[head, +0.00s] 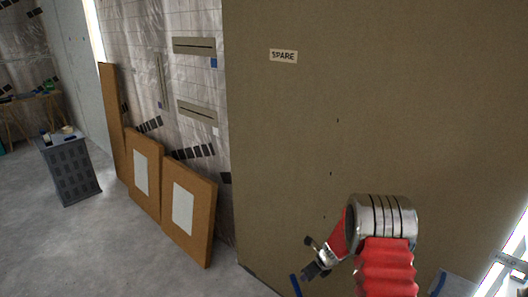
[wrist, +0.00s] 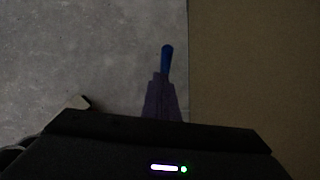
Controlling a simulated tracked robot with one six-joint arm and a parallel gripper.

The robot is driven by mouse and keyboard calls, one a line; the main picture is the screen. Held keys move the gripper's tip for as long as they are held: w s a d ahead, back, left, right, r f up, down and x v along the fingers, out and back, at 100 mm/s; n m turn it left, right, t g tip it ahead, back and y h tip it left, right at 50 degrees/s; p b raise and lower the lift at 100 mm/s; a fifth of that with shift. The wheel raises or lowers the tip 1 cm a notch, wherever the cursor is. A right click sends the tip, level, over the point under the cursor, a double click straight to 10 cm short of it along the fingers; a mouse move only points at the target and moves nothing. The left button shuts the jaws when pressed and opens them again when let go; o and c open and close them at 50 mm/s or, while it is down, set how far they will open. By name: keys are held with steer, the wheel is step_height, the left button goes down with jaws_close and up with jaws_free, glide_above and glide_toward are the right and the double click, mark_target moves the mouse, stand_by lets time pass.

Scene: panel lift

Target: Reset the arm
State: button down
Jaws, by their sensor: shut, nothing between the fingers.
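My arm, red with a silver ringed joint, reaches up at the lower right of the head view, in front of a large brown panel (head: 370,110) labelled SPARE. My gripper (head: 312,268) is the small dark end of the arm, low near the panel's bottom edge. In the wrist view my gripper (wrist: 167,55) shows as a dark form with one narrow blue tip, shut and empty. The brown panel (wrist: 255,65) fills the right of that view, with grey floor on the left. I cannot tell how far the tip is from the panel.
Orange-brown boards (head: 188,210) with white sheets lean against the foil-covered wall (head: 130,45) left of the panel. A grey crate-like stand (head: 68,172) holds small items farther left. A wooden table (head: 30,102) stands at the far left. The grey floor (head: 100,250) between is clear.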

steer(key=s+a+r+n+g, duration=0.3)
steer(key=s+r+n, duration=0.1)
steer(key=s+n, duration=0.7)
steer(key=s+r+n+t+h, duration=0.1)
steer(key=s+r+n, duration=0.4)
steer(key=s+r, duration=0.4)
steer(key=s+r+n+t+h, duration=0.1)
steer(key=s+r+n, duration=0.5)
steer(key=r, duration=1)
steer(key=s+r+n+t+h, duration=0.1)
steer(key=s+r+n+t, duration=0.2)
steer(key=s+r, duration=0.9)
steer(key=shift+a+r+n, duration=0.15)
steer(key=shift+r+n, duration=0.15)
steer(key=shift+n, duration=1.4)
